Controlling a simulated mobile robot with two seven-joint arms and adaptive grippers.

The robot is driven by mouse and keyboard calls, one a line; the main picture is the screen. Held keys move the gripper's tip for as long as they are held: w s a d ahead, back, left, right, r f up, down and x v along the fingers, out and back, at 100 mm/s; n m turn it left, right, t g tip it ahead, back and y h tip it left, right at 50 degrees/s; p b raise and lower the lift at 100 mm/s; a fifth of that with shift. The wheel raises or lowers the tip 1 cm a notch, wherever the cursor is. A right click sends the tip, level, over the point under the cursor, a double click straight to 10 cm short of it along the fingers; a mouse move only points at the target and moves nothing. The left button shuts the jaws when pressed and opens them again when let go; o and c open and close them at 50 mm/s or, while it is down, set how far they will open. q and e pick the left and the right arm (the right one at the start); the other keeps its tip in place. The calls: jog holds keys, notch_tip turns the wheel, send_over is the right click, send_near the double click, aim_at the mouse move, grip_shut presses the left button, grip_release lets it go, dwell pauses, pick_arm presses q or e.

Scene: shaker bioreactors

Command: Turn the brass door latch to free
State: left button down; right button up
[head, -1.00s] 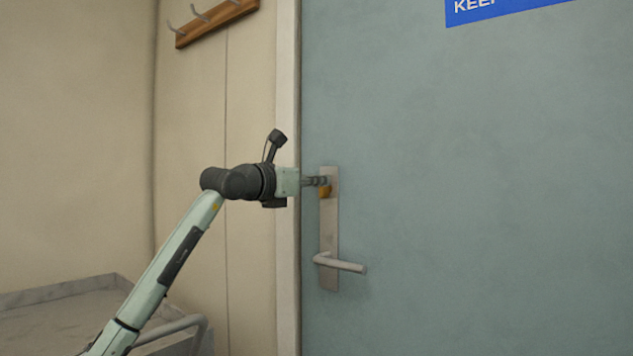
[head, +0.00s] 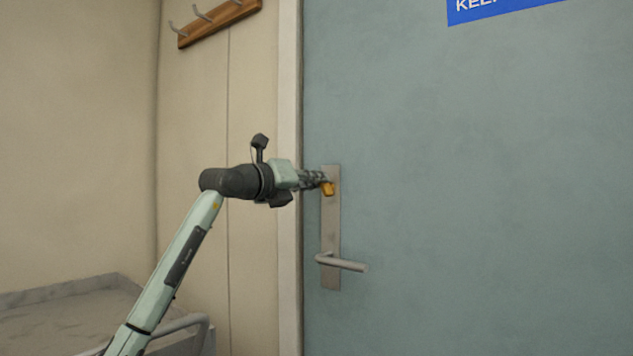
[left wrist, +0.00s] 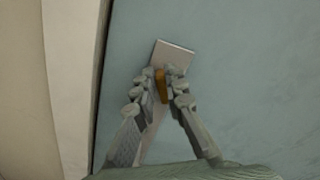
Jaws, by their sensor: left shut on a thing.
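The brass door latch (head: 328,188) sits on the upper part of a metal plate (head: 331,229) on the blue-grey door. It also shows in the left wrist view (left wrist: 161,86), between my fingers and a little tilted against the plate. My left gripper (head: 324,181) reaches it from the left and is shut on it. In the left wrist view its two fingers (left wrist: 161,78) lie on either side of the latch. The fingers hide part of the latch in the head view. My right gripper is not in view.
A silver lever handle (head: 342,263) sticks out from the lower end of the plate. The pale door frame (head: 289,260) runs just left of it. A coat rack (head: 217,22) hangs at upper left. A grey trolley or counter (head: 70,318) stands at lower left.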

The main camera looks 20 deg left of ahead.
pick_arm(q)
jog(key=shift+w+a+f+n+p, duration=0.2)
jog(key=shift+n+p, duration=0.3)
jog(key=shift+n, duration=1.5)
jog(key=shift+s+a+f+n+p, duration=0.1)
jog(key=shift+f+n+p, duration=0.3)
jog(key=shift+n, duration=1.6)
jog(key=shift+w+a+f+n+p, duration=0.15)
jog(key=shift+n+p, duration=0.4)
jog(key=shift+n, duration=1.45)
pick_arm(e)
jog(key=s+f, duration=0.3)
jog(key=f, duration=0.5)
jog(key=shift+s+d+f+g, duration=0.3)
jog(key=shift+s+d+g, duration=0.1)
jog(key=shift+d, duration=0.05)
pick_arm(q)
jog(key=shift+s, duration=0.1)
jog(key=c, duration=1.6)
grip_release()
